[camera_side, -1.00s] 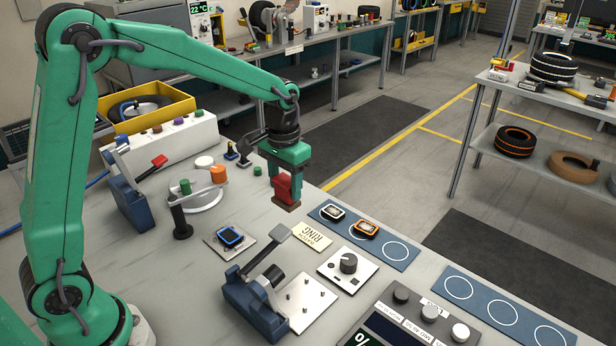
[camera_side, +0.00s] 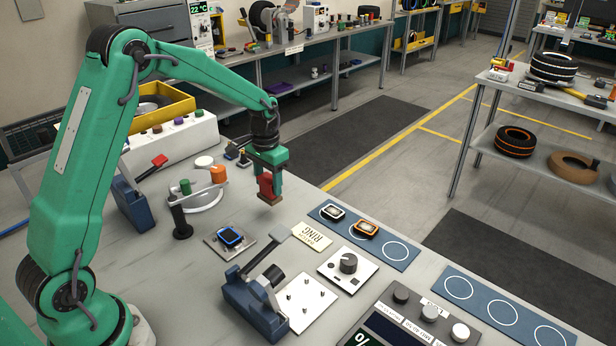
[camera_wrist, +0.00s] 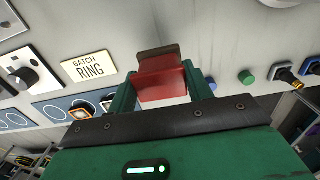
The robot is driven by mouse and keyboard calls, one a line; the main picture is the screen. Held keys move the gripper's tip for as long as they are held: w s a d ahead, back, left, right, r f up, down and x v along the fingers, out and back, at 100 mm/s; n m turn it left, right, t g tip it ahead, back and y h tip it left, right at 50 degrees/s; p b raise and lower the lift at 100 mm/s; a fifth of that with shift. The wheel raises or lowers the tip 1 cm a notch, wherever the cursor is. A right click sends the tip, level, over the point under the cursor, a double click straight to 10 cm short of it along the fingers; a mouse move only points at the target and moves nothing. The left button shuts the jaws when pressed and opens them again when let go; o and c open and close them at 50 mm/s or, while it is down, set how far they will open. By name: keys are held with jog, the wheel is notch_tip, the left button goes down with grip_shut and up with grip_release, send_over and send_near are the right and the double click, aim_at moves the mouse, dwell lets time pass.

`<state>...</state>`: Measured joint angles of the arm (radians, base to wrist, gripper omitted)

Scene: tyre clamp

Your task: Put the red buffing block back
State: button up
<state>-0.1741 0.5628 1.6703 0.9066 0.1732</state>
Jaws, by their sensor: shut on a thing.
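The red buffing block (camera_side: 266,186) has a brown pad on its underside and hangs from my gripper (camera_side: 270,172) above the bench, toward its far edge. In the wrist view the red block (camera_wrist: 162,82) sits between the two green fingers of my gripper (camera_wrist: 163,90), which are shut on it. The block looks clear of the bench top. I cannot tell which spot on the bench is its resting place.
A round fixture (camera_side: 203,194) with orange and green knobs stands left of the block. A toggle clamp (camera_side: 262,290) is nearer the camera. A blue mat (camera_side: 398,251) with white circles holds two small devices. A white rack (camera_side: 165,140) with coloured plugs stands behind.

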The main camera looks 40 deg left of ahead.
aim_at(269, 193)
jog(key=shift+f, duration=2)
jog(key=shift+f, duration=0.15)
jog(key=o, duration=1)
notch_tip(269, 193, up, 11)
jog(key=shift+r, duration=0.7)
jog(key=shift+s, duration=0.1)
